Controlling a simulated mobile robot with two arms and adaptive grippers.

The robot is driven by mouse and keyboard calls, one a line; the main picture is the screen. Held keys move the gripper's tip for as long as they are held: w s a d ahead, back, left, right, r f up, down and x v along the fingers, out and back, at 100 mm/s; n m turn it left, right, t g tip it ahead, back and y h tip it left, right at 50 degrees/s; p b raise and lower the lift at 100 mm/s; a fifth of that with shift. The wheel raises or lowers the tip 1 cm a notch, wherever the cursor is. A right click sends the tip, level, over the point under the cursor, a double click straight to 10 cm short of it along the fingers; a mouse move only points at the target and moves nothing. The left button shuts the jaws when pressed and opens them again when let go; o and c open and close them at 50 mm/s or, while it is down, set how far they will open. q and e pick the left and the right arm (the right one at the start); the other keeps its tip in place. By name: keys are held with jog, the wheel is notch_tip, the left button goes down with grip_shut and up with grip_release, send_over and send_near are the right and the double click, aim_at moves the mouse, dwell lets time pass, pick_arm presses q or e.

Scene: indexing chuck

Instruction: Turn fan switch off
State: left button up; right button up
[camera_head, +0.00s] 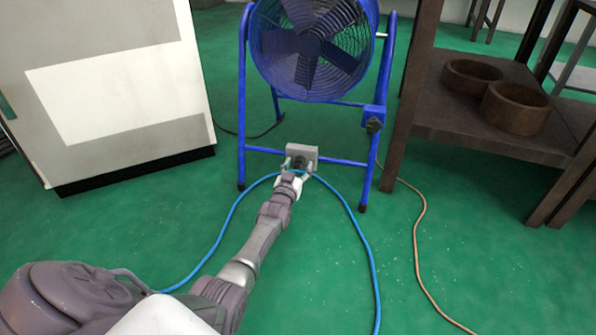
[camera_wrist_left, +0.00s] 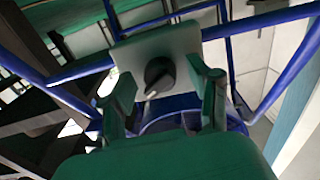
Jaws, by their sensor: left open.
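The blue fan (camera_head: 310,45) stands on a tubular blue frame in the head view. Its switch is a dark round knob (camera_wrist_left: 160,72) on a grey plate (camera_head: 303,152) fixed to the frame's lower crossbar. In the left wrist view, the plate (camera_wrist_left: 180,42) faces me and a pale pointer mark on the knob points down and slightly left. My left gripper (camera_head: 298,170) is open in front of the plate. In the wrist view, its two fingers (camera_wrist_left: 165,98) stand apart on either side of the knob, with visible gaps. My right gripper is not in view.
A white cabinet (camera_head: 110,90) stands left of the fan. A dark table (camera_head: 480,105) with two brown round bowls (camera_head: 515,105) on its shelf stands to the right. A blue cable (camera_head: 365,245) and an orange cable (camera_head: 418,230) lie on the green floor.

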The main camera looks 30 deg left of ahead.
pick_arm(q)
jog(key=c, duration=1.1)
jog(key=shift+c, duration=0.2)
jog(key=shift+n, duration=0.3)
jog(key=n, duration=0.5)
jog(key=shift+n, duration=0.4)
jog(key=n, duration=0.5)
jog(key=shift+n+y, duration=0.3)
jog(key=shift+n, duration=0.3)
jog(key=o, duration=1.1)
jog(key=shift+f, duration=0.1)
jog(key=shift+o, duration=0.2)
